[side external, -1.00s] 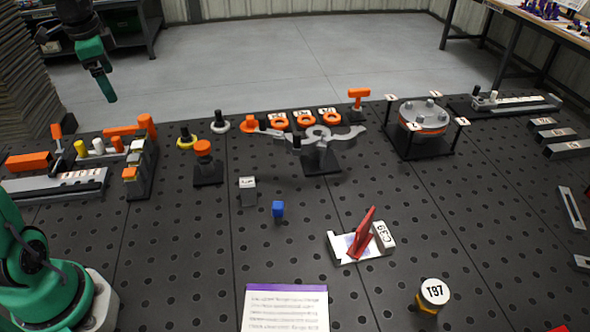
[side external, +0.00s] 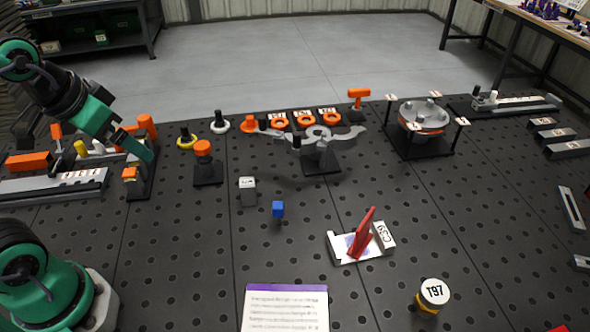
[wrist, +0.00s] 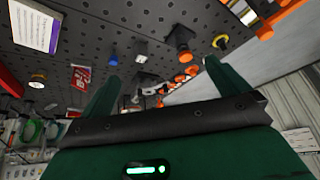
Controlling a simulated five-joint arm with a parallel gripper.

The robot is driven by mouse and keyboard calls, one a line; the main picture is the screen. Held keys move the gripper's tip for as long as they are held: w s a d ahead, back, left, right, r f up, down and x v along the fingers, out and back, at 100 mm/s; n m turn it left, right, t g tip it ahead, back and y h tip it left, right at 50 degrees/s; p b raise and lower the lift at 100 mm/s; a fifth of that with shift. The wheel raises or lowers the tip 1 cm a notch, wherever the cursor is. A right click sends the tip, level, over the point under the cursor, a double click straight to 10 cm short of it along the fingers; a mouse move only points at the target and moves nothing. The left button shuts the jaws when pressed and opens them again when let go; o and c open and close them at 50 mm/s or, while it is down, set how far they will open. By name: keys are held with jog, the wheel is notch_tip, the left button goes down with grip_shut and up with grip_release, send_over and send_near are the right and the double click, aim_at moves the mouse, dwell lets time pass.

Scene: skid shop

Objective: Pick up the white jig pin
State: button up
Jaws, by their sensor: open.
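My gripper (side external: 143,151) is at the rack's right end, right of the white pin, pointing down and to the right. Its fingers look empty and spread in the wrist view (wrist: 160,88). I cannot tell which small shape in the wrist view is the white pin.
An orange-topped post (side external: 203,160), a yellow ring (side external: 186,139) and a white ring (side external: 220,125) stand right of the rack. A grey clamp fixture (side external: 322,150) is farther right.

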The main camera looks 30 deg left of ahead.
jog(key=shift+s+d+f, duration=0.3)
jog(key=shift+s+d, duration=0.05)
jog(key=shift+s, duration=0.05)
jog(key=shift+c, duration=0.2)
jog(key=c, duration=1.1)
